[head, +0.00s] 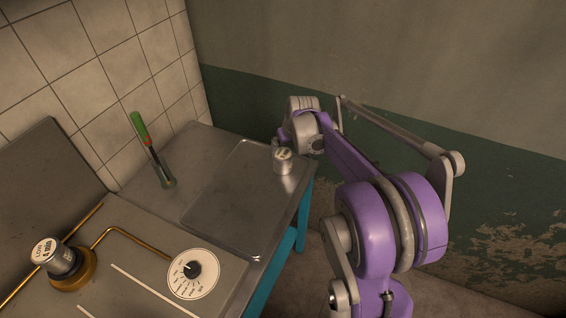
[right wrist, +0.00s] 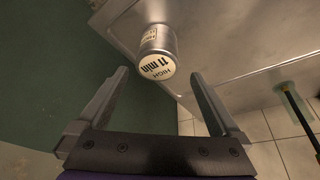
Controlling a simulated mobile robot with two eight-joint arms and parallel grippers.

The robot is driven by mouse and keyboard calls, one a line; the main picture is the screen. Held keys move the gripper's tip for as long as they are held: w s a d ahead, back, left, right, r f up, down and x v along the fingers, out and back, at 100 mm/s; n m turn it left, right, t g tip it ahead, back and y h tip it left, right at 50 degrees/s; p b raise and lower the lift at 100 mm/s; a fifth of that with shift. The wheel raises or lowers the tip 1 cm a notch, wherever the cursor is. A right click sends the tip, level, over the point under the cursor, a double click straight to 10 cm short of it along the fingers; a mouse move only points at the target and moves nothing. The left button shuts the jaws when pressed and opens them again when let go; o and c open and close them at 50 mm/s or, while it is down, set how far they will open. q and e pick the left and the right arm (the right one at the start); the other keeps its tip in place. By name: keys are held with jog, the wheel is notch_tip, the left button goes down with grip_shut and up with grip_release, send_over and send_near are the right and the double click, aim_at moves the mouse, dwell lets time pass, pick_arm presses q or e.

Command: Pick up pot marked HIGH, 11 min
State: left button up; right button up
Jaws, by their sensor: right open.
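The pot marked HIGH, 11 min (right wrist: 160,48) is a small metal cylinder with a pale lid label, readable in the right wrist view. In the head view the pot (head: 283,164) stands upright near the right edge of the metal tray area. My right gripper (right wrist: 159,76) is open and empty, its two fingers spread on either side of the pot's lid, with the pot a little beyond the tips. In the head view my right gripper (head: 281,139) is just behind the pot and partly hidden by my wrist. My left gripper is out of view.
A pot marked LOW, 4 min (head: 60,257) sits on a brass burner at lower left. A dial (head: 193,272) is on the stove top. The metal tray (head: 225,200) is mostly bare.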

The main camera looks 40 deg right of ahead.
aim_at(284, 154)
jog(key=x, duration=0.6)
jog(key=shift+w+d, duration=0.1)
jog(key=shift+d, duration=0.3)
jog(key=x, duration=0.5)
jog(key=shift+a+f, duration=0.1)
jog(key=shift+a, duration=0.05)
jog(key=c, duration=1.4)
